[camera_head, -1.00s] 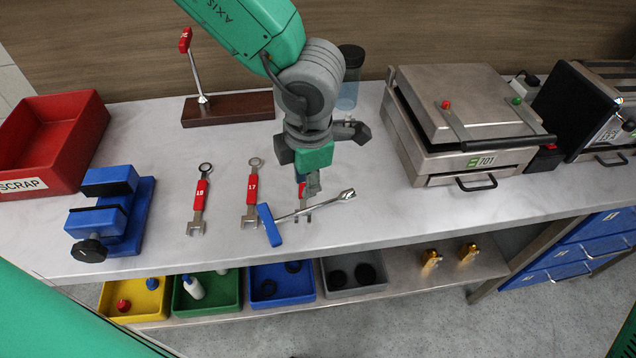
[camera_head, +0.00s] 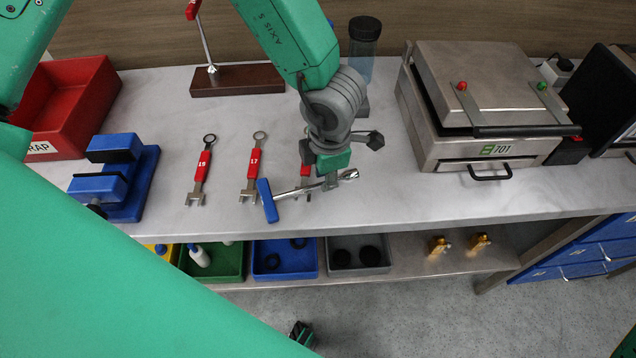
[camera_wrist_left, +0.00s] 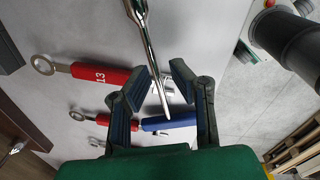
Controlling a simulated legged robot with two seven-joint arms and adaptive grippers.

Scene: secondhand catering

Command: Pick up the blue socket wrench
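The blue socket wrench (camera_head: 269,203) lies near the table's front edge, its blue T-handle at the left and its chrome shaft reaching right to the socket. It also shows in the left wrist view (camera_wrist_left: 141,22), with the shaft running between the fingers and the blue handle beyond them. My left gripper (camera_head: 329,184) is low over the shaft, right of the handle. In the left wrist view its fingers (camera_wrist_left: 155,83) are apart, one on each side of the shaft. I cannot tell whether they touch it.
A red spanner (camera_head: 306,160) lies partly behind my left gripper. Two more red-labelled spanners (camera_head: 202,170) (camera_head: 254,168) lie to the left. A blue vise (camera_head: 128,180), a red scrap bin (camera_head: 78,105) and a contact grill (camera_head: 490,90) stand around.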

